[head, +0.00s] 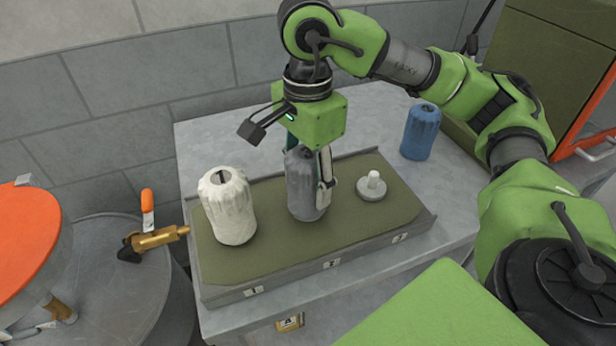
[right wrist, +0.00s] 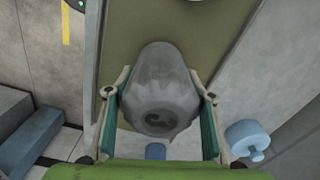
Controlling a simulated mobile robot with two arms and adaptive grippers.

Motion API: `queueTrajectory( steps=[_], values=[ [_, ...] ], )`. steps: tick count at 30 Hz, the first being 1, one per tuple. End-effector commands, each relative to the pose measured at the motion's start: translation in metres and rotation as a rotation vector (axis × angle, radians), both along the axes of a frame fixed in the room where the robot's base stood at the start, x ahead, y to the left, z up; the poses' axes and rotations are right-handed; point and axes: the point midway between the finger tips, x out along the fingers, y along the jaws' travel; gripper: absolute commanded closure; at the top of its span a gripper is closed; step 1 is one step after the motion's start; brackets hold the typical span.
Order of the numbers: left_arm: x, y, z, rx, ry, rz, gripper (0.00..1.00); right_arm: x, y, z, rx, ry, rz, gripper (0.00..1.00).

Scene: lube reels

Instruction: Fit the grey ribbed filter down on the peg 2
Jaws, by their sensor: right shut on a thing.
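The grey ribbed filter (head: 304,190) stands upright at the middle place of the green-topped tray (head: 275,262), behind the label 2. My right gripper (head: 310,182) is shut on it from above, with one finger showing along its right side. Peg 2 is hidden, and I cannot tell whether the filter is around it or fully down. In the right wrist view the grey filter (right wrist: 160,92) sits between both fingers (right wrist: 158,125). My left gripper is not in view.
A white filter (head: 229,208) stands at place 1. Peg 3 (head: 373,183) is bare on its round base. A blue filter (head: 420,132) stands on the metal table behind the tray's right end. A brass tool with an orange handle (head: 150,235) lies on a drum at left.

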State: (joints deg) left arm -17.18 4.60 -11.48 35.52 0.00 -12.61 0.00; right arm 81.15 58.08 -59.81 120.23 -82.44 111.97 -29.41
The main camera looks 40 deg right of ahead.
Motion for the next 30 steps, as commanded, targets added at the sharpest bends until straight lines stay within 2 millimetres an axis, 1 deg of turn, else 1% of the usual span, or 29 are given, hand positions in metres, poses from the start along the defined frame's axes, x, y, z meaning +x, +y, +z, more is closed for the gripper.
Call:
queueTrajectory(
  steps=[7, 8, 9, 10, 19, 22, 25, 28, 30],
  values=[
    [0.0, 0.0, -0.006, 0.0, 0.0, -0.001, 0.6, 0.0, 0.0, -0.006, 0.0, -0.001, 0.0, 0.78],
    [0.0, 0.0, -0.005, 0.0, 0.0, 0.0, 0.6, 0.0, 0.0, -0.005, 0.0, -0.001, 0.0, 0.45],
    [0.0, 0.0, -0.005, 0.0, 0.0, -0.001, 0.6, 0.0, 0.0, -0.005, 0.0, 0.0, 0.0, 0.35],
    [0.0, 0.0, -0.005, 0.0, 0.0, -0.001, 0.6, 0.0, 0.0, -0.005, 0.0, 0.0, 0.0, 0.31],
    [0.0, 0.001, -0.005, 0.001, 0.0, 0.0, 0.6, 0.0, 0.0, -0.005, 0.0, 0.001, 0.0, 0.31],
    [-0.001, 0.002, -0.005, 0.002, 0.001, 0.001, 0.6, 0.0, 0.0, -0.001, 0.0, 0.0, 0.0, 0.31],
    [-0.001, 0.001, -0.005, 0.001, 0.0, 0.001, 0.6, 0.001, 0.0, 0.01, 0.001, -0.003, -0.001, 0.31],
    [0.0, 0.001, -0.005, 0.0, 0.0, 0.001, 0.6, 0.001, 0.001, 0.03, 0.001, -0.006, 0.0, 0.31],
    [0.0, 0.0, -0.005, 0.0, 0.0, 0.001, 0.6, 0.001, 0.0, 0.038, -0.001, -0.005, -0.001, 0.31]
  ],
)
